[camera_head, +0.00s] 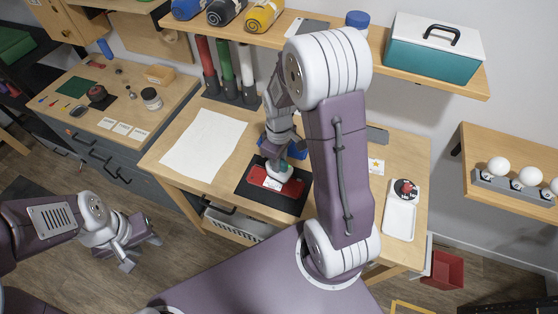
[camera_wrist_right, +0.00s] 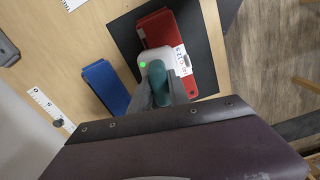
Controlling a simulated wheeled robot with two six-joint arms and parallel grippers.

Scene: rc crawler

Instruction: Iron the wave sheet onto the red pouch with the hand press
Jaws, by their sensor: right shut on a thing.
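The red pouch (camera_head: 290,188) lies on a black mat (camera_head: 262,202) on the wooden table; it also shows in the right wrist view (camera_wrist_right: 157,28). The hand press (camera_head: 276,172) has a white body and a teal handle (camera_wrist_right: 158,85), with a lit green dot. My right gripper (camera_head: 279,157) is shut on the handle, and the press is over the pouch; contact is hard to tell. A white printed strip (camera_wrist_right: 182,60) lies on the pouch beside the press, partly covered; I cannot tell whether it is the wave sheet. My left gripper (camera_head: 140,252) is open and empty, left of the table.
A blue pouch (camera_wrist_right: 107,88) lies near the mat. A white paper (camera_head: 205,145) lies left of the mat. Upright rolls (camera_head: 225,65) stand behind.

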